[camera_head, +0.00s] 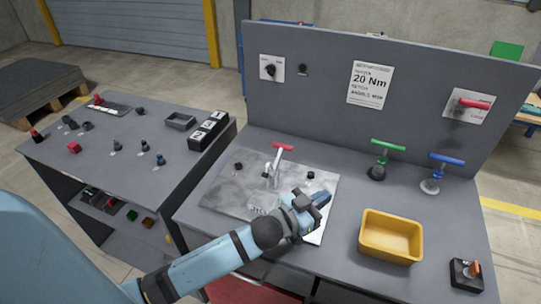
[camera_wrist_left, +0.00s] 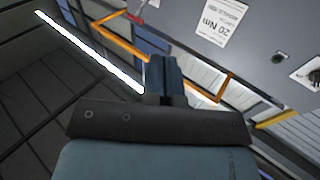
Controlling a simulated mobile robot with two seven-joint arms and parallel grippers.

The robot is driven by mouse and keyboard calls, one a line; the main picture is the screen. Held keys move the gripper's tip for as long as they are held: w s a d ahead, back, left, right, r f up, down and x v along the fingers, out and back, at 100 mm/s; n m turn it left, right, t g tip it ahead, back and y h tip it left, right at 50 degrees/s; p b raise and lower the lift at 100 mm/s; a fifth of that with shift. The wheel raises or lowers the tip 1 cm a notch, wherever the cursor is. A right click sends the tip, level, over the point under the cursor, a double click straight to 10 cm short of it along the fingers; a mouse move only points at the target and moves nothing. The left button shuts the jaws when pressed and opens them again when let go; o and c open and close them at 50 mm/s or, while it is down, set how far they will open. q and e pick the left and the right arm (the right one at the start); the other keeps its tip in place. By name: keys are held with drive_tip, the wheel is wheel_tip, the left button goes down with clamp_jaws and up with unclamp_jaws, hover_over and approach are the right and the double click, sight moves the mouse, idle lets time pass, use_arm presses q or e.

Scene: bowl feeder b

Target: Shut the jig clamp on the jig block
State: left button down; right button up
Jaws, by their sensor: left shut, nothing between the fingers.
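The jig clamp (camera_head: 278,164) stands on a grey metal plate (camera_head: 225,197) on the bench in the head view. Its lever points up, with a red grip (camera_head: 283,147) at the top. A small metal part at its foot may belong to the jig block, but I cannot make the block out clearly. My left gripper (camera_head: 323,197) is shut and empty, to the right of the clamp and apart from it, over the plate's right side. It also shows shut in the left wrist view (camera_wrist_left: 165,72), where the clamp does not appear. My right gripper is not in view.
A yellow bin (camera_head: 391,237) stands right of my left gripper. Green (camera_head: 387,147) and blue (camera_head: 444,158) T-handled tools stand behind it. A back panel (camera_head: 330,75) with a red handle (camera_head: 473,104) rises behind the bench. Black knobs (camera_head: 311,175) stand on the plate.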

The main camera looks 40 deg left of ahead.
use_arm(q)
drive_tip(key=w+d+r+m+g+h, duration=0.3)
drive_tip(key=w+r+m+g+h, duration=0.35)
drive_tip(key=m+g+h, duration=0.6)
drive_tip(key=w+a+r+g+y, duration=0.1)
drive_tip(key=a+g+y, duration=0.1)
drive_tip(key=a+y, duration=0.3)
drive_tip(key=w+a+r+n+g+y+b, duration=0.1)
drive_tip(key=a+y, duration=0.4)
drive_tip(key=a, duration=0.8)
drive_tip(key=w+a+r+n+g+y, duration=0.1)
drive_tip(key=w+a+r+g+y, duration=0.1)
drive_tip(key=a+g+y, duration=0.3)
drive_tip(key=w+a, duration=0.1)
drive_tip(key=a, duration=0.3)
drive_tip(key=shift+r, duration=0.4)
drive_tip(key=shift+s+a+r+p+x, duration=0.1)
drive_tip(key=shift+s+p+x, duration=0.35)
drive_tip(key=shift+x, duration=1.7)
drive_tip(key=shift+s+a+r+p+x, duration=0.1)
drive_tip(key=shift+s+p+x, duration=0.35)
drive_tip(key=shift+x, duration=1.75)
drive_tip(key=shift+s+r+p+x, duration=0.1)
drive_tip(key=shift+s+p+x, duration=0.3)
drive_tip(key=shift+x, duration=1.75)
